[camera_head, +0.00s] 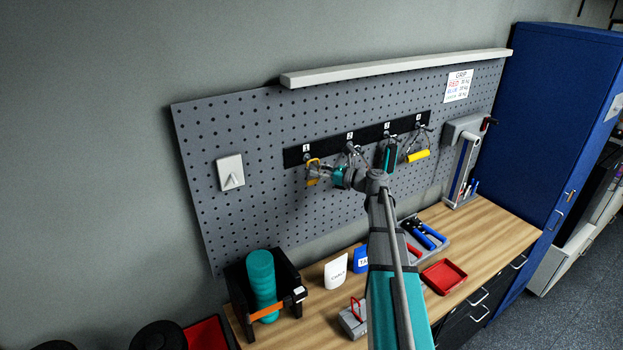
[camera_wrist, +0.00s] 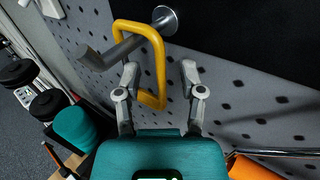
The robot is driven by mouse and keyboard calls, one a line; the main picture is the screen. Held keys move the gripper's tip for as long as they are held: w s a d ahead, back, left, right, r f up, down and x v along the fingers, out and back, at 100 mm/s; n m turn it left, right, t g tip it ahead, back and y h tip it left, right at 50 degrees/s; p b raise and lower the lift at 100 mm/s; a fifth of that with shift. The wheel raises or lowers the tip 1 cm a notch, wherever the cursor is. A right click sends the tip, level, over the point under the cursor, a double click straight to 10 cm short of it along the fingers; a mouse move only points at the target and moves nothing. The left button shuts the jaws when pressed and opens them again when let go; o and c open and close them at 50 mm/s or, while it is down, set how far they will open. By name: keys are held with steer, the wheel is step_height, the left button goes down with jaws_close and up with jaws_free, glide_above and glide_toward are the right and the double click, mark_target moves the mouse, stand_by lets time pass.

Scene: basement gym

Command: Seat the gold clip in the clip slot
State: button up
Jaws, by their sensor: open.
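The gold clip (camera_head: 312,164) is a yellow-gold loop hanging on the peg below label 1 of the pegboard's dark strip. In the wrist view the gold clip (camera_wrist: 160,62) hangs over a grey hook (camera_wrist: 112,52), its lower end reaching between my fingers. My gripper (camera_head: 324,172) is at the clip; in the wrist view my gripper (camera_wrist: 160,75) is open, with fingers apart on either side of it. I cannot surely identify the clip slot. A small grey block (camera_head: 350,326) with a red loop standing in it is on the bench, partly hidden by my arm.
Pegs 2 to 4 on the pegboard (camera_head: 245,135) carry other grips, including one with a yellow handle (camera_head: 417,155). The wooden bench (camera_head: 490,225) below holds a red tray (camera_head: 444,276), a white card (camera_head: 336,272) and a black holder with a teal roller (camera_head: 262,280). A blue cabinet (camera_head: 540,130) stands right.

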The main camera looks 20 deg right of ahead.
stand_by(0.4)
jaws_close()
steer(key=shift+r, duration=0.2)
stand_by(0.3)
steer(key=shift+r+p, duration=0.7)
steer(key=shift+p, duration=0.25)
steer(key=s+d, duration=0.1)
steer(key=s, duration=0.8)
steer(key=s+d, duration=0.2)
steer(key=s, duration=0.6)
steer(key=shift+s+d+f, duration=0.15)
steer(key=shift+s+d, duration=0.15)
steer(key=shift+s, duration=0.05)
steer(key=shift+f+b, duration=0.1)
steer(key=shift+b, duration=0.2)
